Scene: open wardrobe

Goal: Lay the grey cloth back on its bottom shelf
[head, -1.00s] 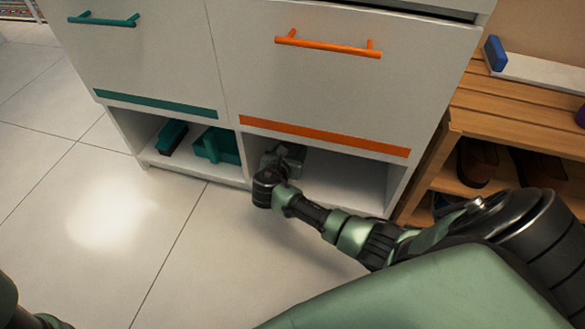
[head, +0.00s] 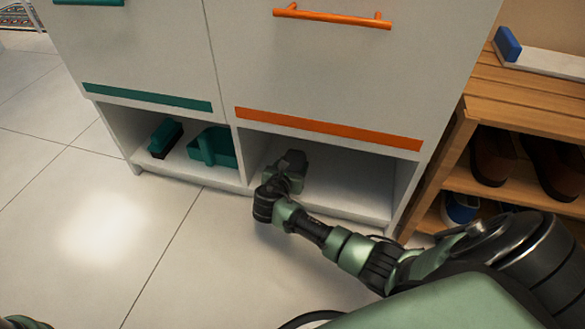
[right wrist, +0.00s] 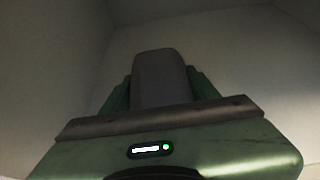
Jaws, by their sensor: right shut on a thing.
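My right gripper (head: 288,166) reaches into the right-hand bottom compartment, under the orange-striped drawer. In the right wrist view, its green fingers (right wrist: 160,90) are shut on a grey thing, the grey cloth (right wrist: 158,75) by its look, which stands up between them. In the head view I cannot make the cloth out apart from the gripper. The bottom shelf (head: 345,201) shows as a bare pale floor to the right of the gripper. I cannot tell whether the cloth touches it. My left gripper is not in view.
The left-hand bottom compartment holds a teal dustpan (head: 212,148) and a teal-backed brush (head: 165,137), behind a divider. The tiled floor in front is clear.

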